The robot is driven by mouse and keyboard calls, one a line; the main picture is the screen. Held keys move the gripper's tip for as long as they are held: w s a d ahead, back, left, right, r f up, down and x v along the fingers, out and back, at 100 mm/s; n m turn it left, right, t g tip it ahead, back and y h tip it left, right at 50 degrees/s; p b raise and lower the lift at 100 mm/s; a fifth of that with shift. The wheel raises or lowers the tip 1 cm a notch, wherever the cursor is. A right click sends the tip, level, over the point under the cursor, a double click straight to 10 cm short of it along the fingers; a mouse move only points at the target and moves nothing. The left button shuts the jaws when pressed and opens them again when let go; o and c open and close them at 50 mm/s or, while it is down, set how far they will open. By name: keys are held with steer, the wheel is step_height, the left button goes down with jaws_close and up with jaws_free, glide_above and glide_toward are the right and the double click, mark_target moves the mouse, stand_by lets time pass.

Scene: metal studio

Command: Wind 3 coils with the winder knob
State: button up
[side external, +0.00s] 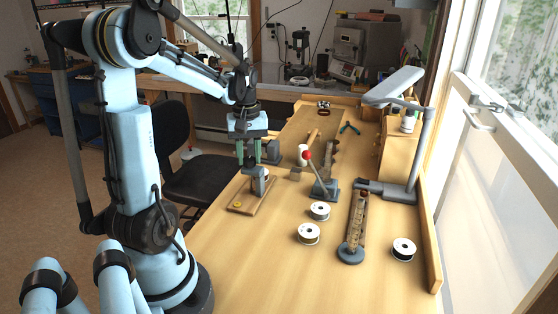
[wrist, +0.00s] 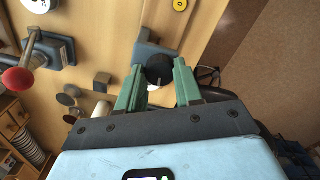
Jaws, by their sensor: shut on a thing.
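The winder (side external: 260,185) stands on a wooden base board with a yellow disc, near the left edge of the bench. My gripper (side external: 258,164) points down over it, its green fingers around the winder's top. In the wrist view the round dark winder knob (wrist: 159,69) shows between the two fingertips (wrist: 158,77), and my gripper is shut on it. A pale mark shows on the knob. The winder's blue-grey body (wrist: 151,48) shows just beyond it. The fingers hide part of the knob's sides. I cannot make out any wound coils.
White spools (side external: 320,211), (side external: 308,234) and (side external: 403,249) stand on the bench. A lever with a red ball (side external: 307,155) rises right of the winder. A slotted stand (side external: 354,235) and a grey lamp (side external: 405,190) are further right. The front of the bench is clear.

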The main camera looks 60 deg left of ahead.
steer(key=m, duration=0.4)
steer(key=shift+m, duration=0.3)
steer(key=m, duration=1.4)
steer(key=shift+m, duration=0.3)
steer(key=m, duration=1.9)
steer(key=shift+a, duration=0.1)
steer(key=shift+m, duration=0.4)
